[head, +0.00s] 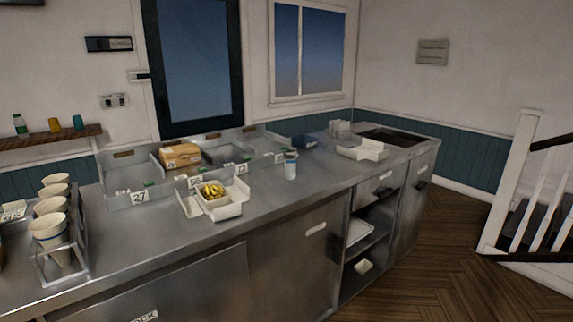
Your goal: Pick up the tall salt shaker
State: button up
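A small upright shaker (290,165), white with a blue band, stands on the steel counter (318,182) near the middle of the head view. It looks like the salt shaker, but its label is too small to read. It stands alone, to the right of an open white food box (229,211). My gripper is not in view.
The open box holds yellow food. Numbered steel bins (126,183) line the counter's back, one with a brown box (180,155). Paper cups (48,229) stand in a rack at left. Another white tray (362,152) lies at right. Counter around the shaker is clear.

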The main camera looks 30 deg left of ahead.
aim_at(289, 162)
jog(key=u, duration=0.4)
jog(key=i, duration=0.95)
jog(key=u, duration=0.95)
jog(key=i, duration=0.6)
jog(key=z, duration=5.25)
jog(key=k, duration=0.55)
jog(key=u, duration=5.5)
jog(key=k, duration=0.3)
jog(key=u, duration=0.1)
